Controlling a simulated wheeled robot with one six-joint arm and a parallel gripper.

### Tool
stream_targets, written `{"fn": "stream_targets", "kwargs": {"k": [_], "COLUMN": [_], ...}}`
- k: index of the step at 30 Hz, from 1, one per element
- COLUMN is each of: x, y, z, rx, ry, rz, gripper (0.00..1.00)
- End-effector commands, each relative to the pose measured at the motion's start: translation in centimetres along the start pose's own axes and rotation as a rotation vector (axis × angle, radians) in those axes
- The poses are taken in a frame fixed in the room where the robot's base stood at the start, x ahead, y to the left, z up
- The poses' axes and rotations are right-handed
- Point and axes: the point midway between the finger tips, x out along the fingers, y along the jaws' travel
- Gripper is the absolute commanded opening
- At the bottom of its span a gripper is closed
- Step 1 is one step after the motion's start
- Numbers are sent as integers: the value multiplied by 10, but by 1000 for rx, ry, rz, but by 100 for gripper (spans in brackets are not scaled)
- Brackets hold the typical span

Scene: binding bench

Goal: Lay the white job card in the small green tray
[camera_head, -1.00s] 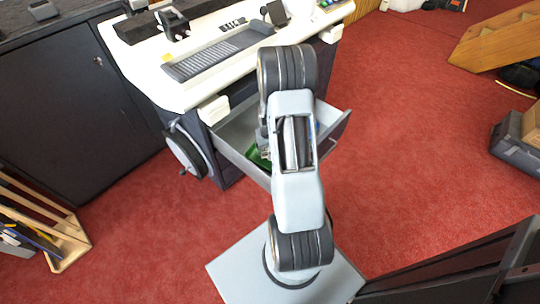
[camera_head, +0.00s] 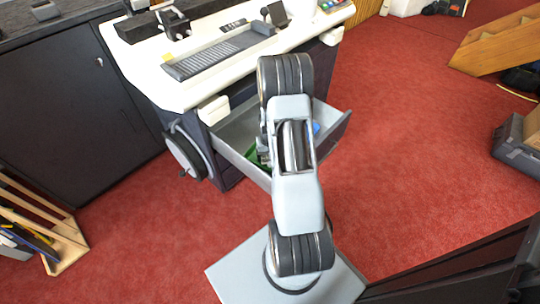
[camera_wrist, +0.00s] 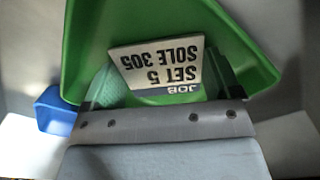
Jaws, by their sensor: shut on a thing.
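The white job card (camera_wrist: 158,65) shows in the wrist view with its print upside down, reading JOB, SET 5, SOLE 305. My gripper (camera_wrist: 165,78) is shut on it and holds it over the small green tray (camera_wrist: 85,40). The tray's wall rises around the far side of the card. I cannot tell whether the card touches the tray floor. In the head view the green tray (camera_head: 252,154) shows only as a sliver inside the open drawer, and my arm hides the card and most of the gripper.
The grey drawer (camera_head: 233,151) stands open below the white machine (camera_head: 180,95). A blue container (camera_wrist: 55,110) lies beside the green tray; part of it shows in the head view (camera_head: 316,128). The drawer walls are close around my gripper.

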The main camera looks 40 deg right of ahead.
Motion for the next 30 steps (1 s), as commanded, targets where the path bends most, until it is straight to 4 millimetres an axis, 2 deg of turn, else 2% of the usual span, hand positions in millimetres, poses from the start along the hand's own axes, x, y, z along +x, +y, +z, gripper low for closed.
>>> {"fn": "stream_targets", "kwargs": {"k": [1,4,5,9,13,17,24,30], "x": [14,15,15,16,8,-10,-64,-99], "y": [2,3,3,4,4,2,0,0], "z": [7,7,8,8,8,7,4,3], "rx": [-1,0,0,1,1,-1,-5,-4], "ry": [-16,-16,-16,-17,-16,-15,-10,-9], "rz": [1,1,1,1,1,1,1,1], "gripper": [58,58,86,100,100,100,100,100]}}
